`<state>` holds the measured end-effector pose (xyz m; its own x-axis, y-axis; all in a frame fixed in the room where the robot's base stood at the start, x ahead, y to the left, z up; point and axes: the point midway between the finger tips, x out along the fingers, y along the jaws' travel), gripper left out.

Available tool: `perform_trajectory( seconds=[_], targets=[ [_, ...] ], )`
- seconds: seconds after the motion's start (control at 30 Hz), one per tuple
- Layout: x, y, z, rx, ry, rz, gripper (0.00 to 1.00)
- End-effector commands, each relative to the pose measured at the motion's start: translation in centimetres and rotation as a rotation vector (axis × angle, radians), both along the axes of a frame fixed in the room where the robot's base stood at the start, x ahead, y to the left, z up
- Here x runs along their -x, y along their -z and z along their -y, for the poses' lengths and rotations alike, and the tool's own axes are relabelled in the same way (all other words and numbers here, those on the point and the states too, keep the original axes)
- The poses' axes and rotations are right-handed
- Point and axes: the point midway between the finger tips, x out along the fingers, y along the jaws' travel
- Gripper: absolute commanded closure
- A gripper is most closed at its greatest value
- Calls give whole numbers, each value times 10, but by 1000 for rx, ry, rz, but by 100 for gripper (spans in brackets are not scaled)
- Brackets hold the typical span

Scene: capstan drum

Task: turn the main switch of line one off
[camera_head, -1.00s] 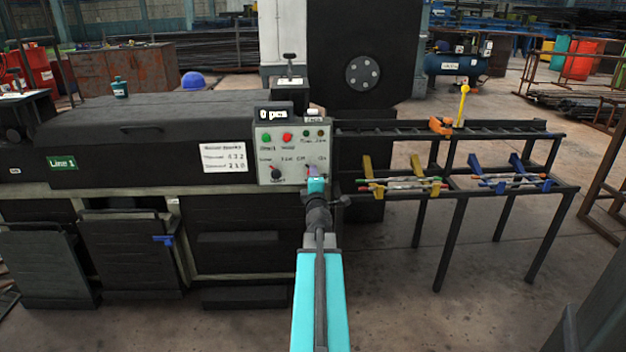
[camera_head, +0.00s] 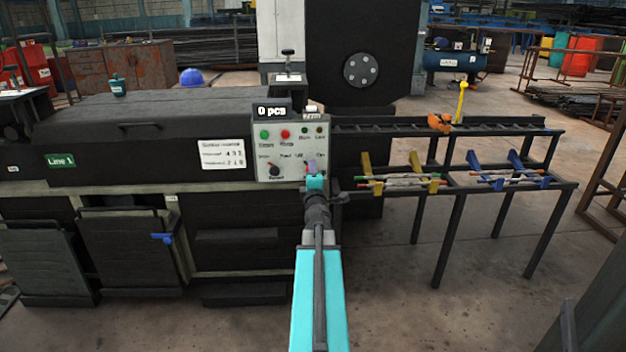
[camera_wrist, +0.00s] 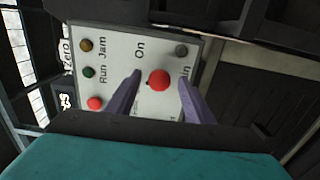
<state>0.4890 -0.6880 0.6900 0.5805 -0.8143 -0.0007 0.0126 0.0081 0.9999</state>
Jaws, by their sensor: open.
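The control panel (camera_head: 272,152) is a pale box on the front of the dark machine with the green "Line 1" label (camera_head: 60,160). The wrist view shows the panel (camera_wrist: 120,65) turned sideways. A red knob (camera_wrist: 158,79) there lies beside the word "On" and a partly hidden label ending in "in". My gripper (camera_wrist: 161,88) is open, with its purple fingers on either side of the knob; contact cannot be told. In the head view my gripper (camera_head: 312,168) is at the panel's lower right and hides the knob.
On the panel are green (camera_head: 264,134) and red (camera_head: 285,134) buttons, small lamps and a dark selector knob (camera_head: 274,170). A counter (camera_head: 272,111) above reads "0 pcs". A dark rack (camera_head: 450,200) with coloured rods stands to the right. Open floor lies in front.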

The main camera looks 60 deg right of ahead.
Motion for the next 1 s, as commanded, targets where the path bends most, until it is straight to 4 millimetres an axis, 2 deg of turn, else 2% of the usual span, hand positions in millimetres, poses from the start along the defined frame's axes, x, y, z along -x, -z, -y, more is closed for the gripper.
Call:
perform_trajectory(
  seconds=[0.43,1.0],
  targets=[
    [17,0,-23,1,0,-1,52],
    [23,-1,-34,-3,-6,-1,52]
  ],
)
